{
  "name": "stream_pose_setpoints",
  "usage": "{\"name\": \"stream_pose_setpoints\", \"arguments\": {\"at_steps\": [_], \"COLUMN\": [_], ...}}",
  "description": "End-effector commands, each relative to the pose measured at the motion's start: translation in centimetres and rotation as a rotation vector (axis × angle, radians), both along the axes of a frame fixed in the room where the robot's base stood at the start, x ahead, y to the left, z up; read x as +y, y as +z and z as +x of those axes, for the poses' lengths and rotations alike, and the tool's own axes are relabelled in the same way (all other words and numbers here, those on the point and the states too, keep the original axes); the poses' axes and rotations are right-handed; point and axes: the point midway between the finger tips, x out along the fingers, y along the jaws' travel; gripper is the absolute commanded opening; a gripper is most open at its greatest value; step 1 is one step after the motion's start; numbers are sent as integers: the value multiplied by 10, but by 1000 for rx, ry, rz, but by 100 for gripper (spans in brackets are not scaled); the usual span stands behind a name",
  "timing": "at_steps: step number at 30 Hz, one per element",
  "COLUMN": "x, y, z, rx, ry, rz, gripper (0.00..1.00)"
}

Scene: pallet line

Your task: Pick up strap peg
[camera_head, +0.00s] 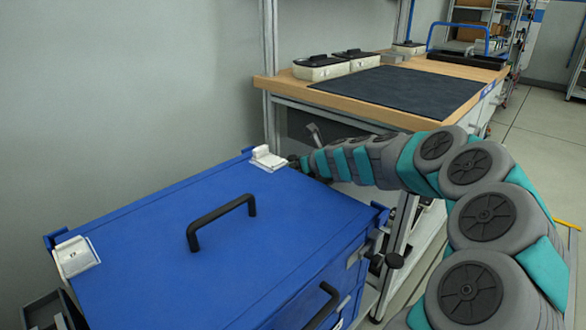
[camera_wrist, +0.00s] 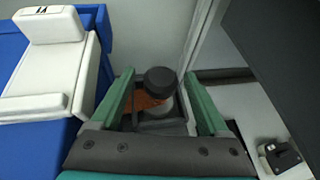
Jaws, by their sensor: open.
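A peg-like part with a round black head (camera_wrist: 160,80) and a pale lower body shows in the wrist view; I take it for the strap peg, but cannot be sure. My gripper (camera_wrist: 160,74) is open, with one green finger on each side of this part in the picture. I cannot tell how far beyond the fingertips it lies, and contact is not visible. Something orange lies behind its lower part. In the head view my arm reaches left behind the blue box's far right corner, and the peg cannot be made out there.
A blue box (camera_head: 190,255) with a black handle (camera_head: 221,222) stands in front. White fittings sit on its lid, one at the far corner (camera_head: 268,159) and one at the left (camera_head: 76,257). A wooden bench (camera_head: 290,87) with a dark mat (camera_head: 400,92) stands behind.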

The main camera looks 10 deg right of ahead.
Motion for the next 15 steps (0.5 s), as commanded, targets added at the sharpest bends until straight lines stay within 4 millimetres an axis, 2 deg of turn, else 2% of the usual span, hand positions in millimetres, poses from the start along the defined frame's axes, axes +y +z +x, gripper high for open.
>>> {"name": "stream_pose_setpoints", "arguments": {"at_steps": [2, 15], "x": [0, 0], "y": [0, 0], "z": [0, 0], "rx": [0, 0], "ry": [0, 0], "rz": [0, 0], "gripper": [79, 30]}}
